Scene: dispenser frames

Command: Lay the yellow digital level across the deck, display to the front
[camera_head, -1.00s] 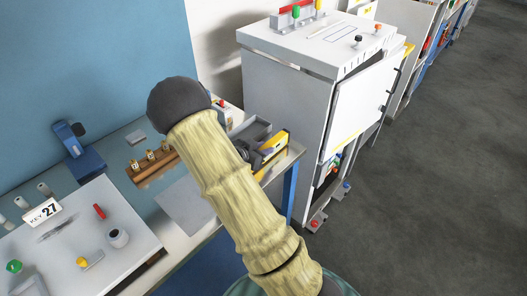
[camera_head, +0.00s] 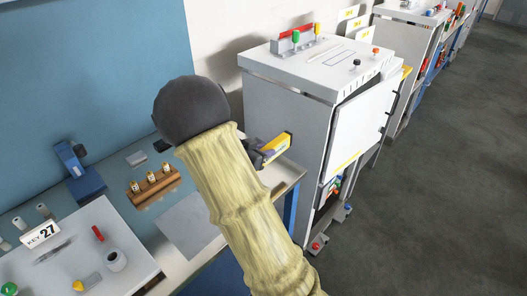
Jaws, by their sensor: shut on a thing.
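The yellow level (camera_head: 277,147) shows in the head view as a short yellow block, just past my arm and near the right end of the workbench (camera_head: 285,176). My gripper (camera_head: 261,152) is dark, mostly hidden behind my forearm, and shut on the level. I cannot tell whether the level touches the bench or is held above it. Its display face cannot be made out. A white cabinet (camera_head: 290,110) stands right behind it, with a flat top (camera_head: 330,60) carrying dark outlines, knobs and coloured pegs. I cannot tell for sure which surface is the deck.
A wooden block with several small bottles (camera_head: 153,186), a blue stand (camera_head: 82,172) and a white panel marked KEY 27 (camera_head: 60,262) are on the bench to the left. The cabinet's door (camera_head: 362,115) stands ajar. Open floor (camera_head: 450,190) lies to the right.

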